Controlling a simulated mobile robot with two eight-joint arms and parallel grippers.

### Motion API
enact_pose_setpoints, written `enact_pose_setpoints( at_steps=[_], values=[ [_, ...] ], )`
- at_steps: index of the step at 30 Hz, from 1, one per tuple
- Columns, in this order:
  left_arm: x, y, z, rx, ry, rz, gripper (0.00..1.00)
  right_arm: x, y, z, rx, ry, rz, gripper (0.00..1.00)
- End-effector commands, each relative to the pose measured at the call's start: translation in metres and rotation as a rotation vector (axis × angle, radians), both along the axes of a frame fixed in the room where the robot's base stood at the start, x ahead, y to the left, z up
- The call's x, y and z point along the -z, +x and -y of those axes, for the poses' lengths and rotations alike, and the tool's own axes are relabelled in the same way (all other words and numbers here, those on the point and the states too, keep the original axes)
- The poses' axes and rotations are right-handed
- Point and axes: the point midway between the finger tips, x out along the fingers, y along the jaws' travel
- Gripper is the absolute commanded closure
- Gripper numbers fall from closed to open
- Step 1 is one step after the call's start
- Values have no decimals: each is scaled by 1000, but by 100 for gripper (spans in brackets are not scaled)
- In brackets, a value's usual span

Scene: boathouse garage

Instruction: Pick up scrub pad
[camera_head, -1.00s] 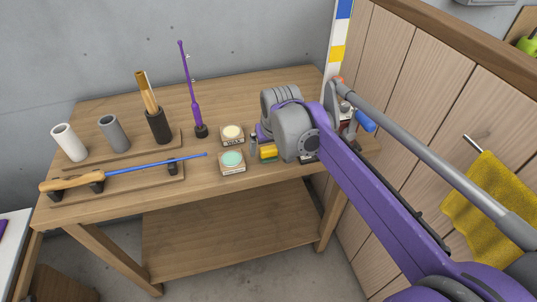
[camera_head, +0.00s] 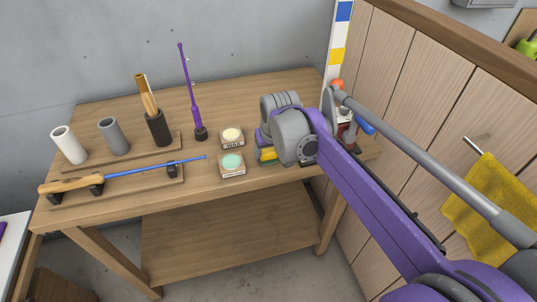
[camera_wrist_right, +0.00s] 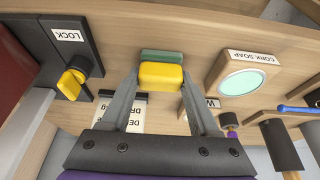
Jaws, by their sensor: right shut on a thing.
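The scrub pad (camera_wrist_right: 161,76) is a small block, yellow with a green layer. In the right wrist view it sits between the two fingertips of my right gripper (camera_wrist_right: 161,82), which is shut on it. In the head view only a yellow bit of the pad (camera_head: 268,155) shows at the workbench top, beside my right gripper (camera_head: 264,147). My right wrist hides much of the grip there. I cannot tell whether the pad still touches the bench. My left gripper is not in view.
The cork soap box (camera_wrist_right: 243,80) stands close beside the pad, with the wax tin (camera_head: 231,137) behind it. A lock with a yellow knob (camera_wrist_right: 71,82) is on the other side. A purple rod (camera_head: 193,95) and cups stand further left on the workbench (camera_head: 215,90).

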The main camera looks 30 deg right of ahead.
Motion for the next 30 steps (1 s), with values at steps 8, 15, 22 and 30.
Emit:
enact_pose_setpoints(
  at_steps=[8,15,22,30],
  values=[
    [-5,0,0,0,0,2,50,-26,0,0,0,0,1,92],
    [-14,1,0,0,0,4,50,-75,0,0,0,0,1,92],
    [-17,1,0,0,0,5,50,-99,0,0,0,0,0,92],
    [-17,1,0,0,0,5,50,-100,0,0,0,0,0,92]
  ],
)
